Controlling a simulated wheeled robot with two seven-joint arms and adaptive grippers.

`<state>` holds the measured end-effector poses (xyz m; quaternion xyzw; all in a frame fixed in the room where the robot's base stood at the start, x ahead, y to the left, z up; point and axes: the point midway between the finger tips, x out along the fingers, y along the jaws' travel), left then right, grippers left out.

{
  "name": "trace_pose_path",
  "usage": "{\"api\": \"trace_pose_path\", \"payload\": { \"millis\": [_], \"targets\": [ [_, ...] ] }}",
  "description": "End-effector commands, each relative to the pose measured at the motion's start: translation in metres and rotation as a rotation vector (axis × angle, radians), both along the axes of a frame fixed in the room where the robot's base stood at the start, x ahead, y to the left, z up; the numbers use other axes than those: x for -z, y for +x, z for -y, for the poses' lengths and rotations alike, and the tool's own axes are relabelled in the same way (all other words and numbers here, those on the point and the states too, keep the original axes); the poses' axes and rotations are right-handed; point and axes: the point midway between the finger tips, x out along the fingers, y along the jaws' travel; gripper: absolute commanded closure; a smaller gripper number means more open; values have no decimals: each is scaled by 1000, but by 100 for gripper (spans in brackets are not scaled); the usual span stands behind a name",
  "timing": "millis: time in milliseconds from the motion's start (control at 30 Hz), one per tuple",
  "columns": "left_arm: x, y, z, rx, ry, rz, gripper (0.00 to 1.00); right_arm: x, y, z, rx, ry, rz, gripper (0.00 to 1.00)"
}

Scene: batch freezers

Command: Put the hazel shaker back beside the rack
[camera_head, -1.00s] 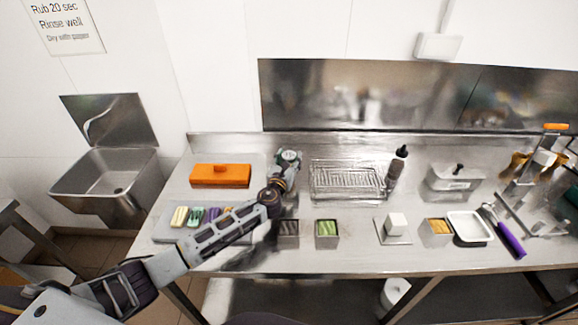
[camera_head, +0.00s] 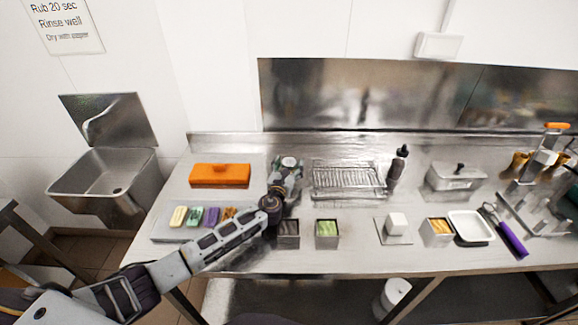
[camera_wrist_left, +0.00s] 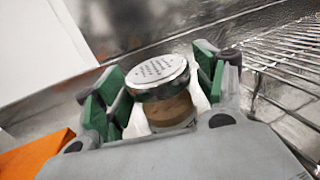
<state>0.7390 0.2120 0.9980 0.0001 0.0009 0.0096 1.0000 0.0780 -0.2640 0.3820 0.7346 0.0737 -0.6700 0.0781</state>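The hazel shaker has a round metal lid with holes and a brown body, and shows upright in the left wrist view (camera_wrist_left: 168,100). In the head view the left gripper (camera_head: 290,163) is just left of the wire rack (camera_head: 345,178), with the shaker's lid (camera_head: 289,161) showing between the fingers. The rack also shows at the right of the wrist view (camera_wrist_left: 285,60). The shaker's base is hidden, so I cannot tell whether it touches the counter. My right gripper is not in view.
A dark bottle (camera_head: 397,165) stands at the rack's right end. An orange box (camera_head: 220,176) lies left of the gripper. Two small metal bins, one with green contents (camera_head: 327,229), stand in front. A steel backsplash runs behind.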

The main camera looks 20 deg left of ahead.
Motion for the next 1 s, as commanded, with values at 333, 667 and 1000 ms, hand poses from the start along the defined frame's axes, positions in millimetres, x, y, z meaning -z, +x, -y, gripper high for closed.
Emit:
{"api": "trace_pose_path", "payload": {
  "millis": [333,667,1000],
  "targets": [
    [-1,0,0,0,0,0,26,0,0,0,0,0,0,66],
    [-3,-10,0,0,0,0,26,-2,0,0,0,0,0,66],
    [-2,-43,0,0,1,-1,26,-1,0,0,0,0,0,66]
  ]
}}
